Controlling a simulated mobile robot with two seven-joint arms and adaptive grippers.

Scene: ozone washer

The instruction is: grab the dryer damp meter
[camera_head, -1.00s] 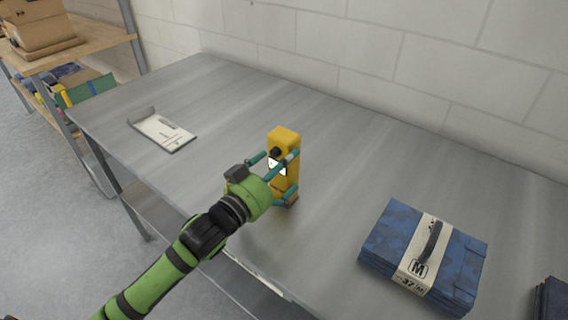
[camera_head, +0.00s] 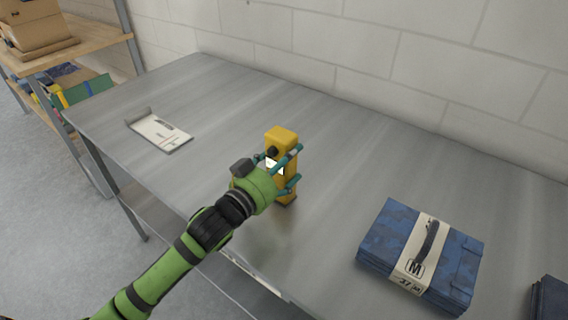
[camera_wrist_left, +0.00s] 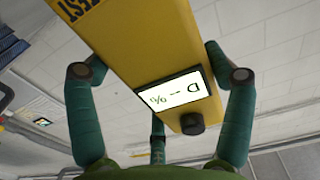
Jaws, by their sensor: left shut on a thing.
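The dryer damp meter (camera_head: 281,141) is a yellow upright box with a white display and a black knob, standing on the metal table. In the left wrist view the meter (camera_wrist_left: 138,45) fills the middle, with its display showing "D -- %". My left gripper (camera_head: 290,170) is shut on the meter, its teal fingers on both sides of the body. In the left wrist view the fingers of my left gripper (camera_wrist_left: 158,100) flank the meter. The lower front of the meter is partly hidden by the gripper in the head view. My right gripper is out of view.
The grey metal table (camera_head: 330,240) has free room around the meter. A folded blue camouflage stack (camera_head: 455,265) with a paper band lies at the right. A white clipboard-like tray (camera_head: 160,132) lies at the left. A block wall stands behind and a shelf (camera_head: 100,50) at the far left.

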